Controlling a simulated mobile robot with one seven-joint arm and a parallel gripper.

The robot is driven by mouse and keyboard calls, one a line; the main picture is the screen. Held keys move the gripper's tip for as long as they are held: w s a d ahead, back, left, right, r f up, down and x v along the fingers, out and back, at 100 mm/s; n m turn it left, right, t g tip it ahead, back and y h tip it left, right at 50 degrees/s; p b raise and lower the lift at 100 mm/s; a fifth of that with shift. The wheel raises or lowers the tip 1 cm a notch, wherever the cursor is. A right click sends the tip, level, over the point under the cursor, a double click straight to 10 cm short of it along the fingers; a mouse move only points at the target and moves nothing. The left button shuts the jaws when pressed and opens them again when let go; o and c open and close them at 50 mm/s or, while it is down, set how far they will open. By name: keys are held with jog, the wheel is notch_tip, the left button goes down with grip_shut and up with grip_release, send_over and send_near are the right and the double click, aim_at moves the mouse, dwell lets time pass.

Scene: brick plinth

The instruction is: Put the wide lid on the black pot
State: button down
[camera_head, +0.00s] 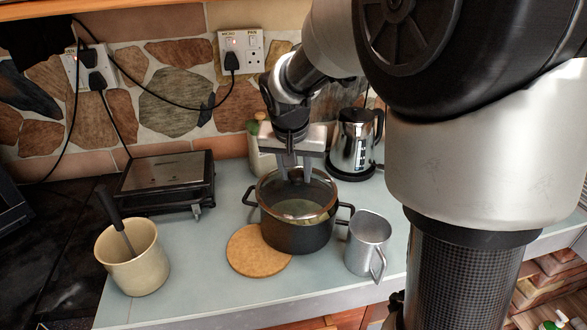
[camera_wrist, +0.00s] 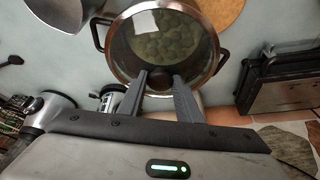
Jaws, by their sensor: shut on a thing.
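The black pot (camera_head: 298,240) stands on the counter with a handle out to each side. It also shows in the wrist view, where a handle (camera_wrist: 222,60) sticks out past the lid. The wide lid (camera_head: 297,211) is see-through glass with a brownish metal rim. It lies over the pot's mouth, roughly centred, and also shows in the wrist view (camera_wrist: 165,42). I cannot tell whether its rim rests on the pot or is slightly above.
A metal mug (camera_head: 369,243) stands close by the pot's right handle. A round cork mat (camera_head: 255,254) lies at its front left. A kettle (camera_head: 352,145) is behind right, a black flat appliance (camera_head: 165,183) behind left, and a beige crock (camera_head: 135,262) with a utensil at far left.

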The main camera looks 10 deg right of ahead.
jog(key=shift+f, duration=0.1)
dwell(0.8)
jog(key=shift+f+b, duration=0.75)
jog(key=shift+b, duration=0.2)
